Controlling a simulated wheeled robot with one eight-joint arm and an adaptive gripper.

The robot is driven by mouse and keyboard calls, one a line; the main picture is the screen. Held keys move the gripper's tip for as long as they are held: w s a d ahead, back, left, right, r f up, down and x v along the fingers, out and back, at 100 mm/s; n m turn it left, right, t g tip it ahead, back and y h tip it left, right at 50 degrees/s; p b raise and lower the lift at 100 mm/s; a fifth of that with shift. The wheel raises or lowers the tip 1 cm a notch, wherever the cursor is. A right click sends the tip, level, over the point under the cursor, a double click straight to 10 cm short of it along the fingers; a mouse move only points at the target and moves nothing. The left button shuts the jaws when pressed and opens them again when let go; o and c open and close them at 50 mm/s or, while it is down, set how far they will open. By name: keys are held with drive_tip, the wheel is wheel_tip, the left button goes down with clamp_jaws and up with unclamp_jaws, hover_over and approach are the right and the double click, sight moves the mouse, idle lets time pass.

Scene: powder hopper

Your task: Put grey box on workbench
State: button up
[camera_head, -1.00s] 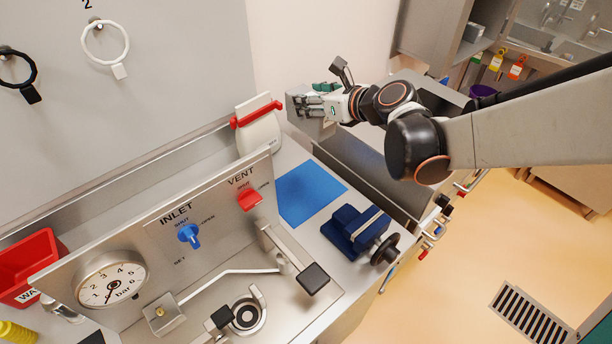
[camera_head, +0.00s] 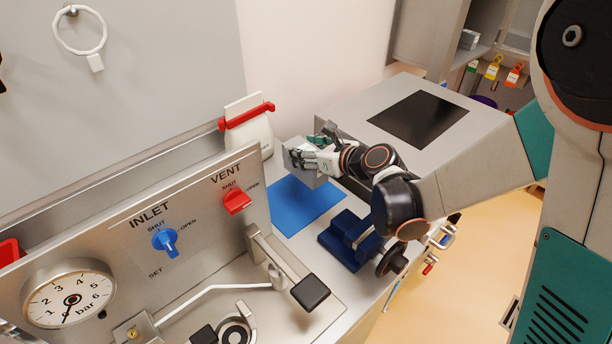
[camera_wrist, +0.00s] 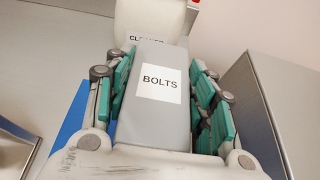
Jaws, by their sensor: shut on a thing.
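The grey box (camera_wrist: 151,108) has a white label reading BOLTS and sits between the green pads of my gripper (camera_wrist: 160,95) in the wrist view. My gripper is shut on it. In the head view the grey box (camera_head: 299,160) is at the fingers of my gripper (camera_head: 308,158), over the back end of the blue mat (camera_head: 300,208). The mat lies on the workbench (camera_head: 282,252). I cannot tell whether the box touches the surface or is held just above it.
A white container with a red clip (camera_head: 248,130) stands behind the box. A blue vise (camera_head: 349,236) stands in front of the mat. The panel with the INLET and VENT knobs (camera_head: 180,235) is at left. A grey cabinet with a dark top panel (camera_head: 418,120) is at right.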

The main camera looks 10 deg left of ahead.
wheel_tip(320, 180, down, 7)
drive_tip(key=shift+b, duration=1.2)
drive_tip(key=shift+r, duration=0.15)
drive_tip(key=o, duration=0.9)
drive_tip(key=shift+f, duration=0.2)
drive_tip(key=o, duration=0.5)
drive_tip(key=shift+c, duration=0.2)
drive_tip(key=shift+r, duration=0.2)
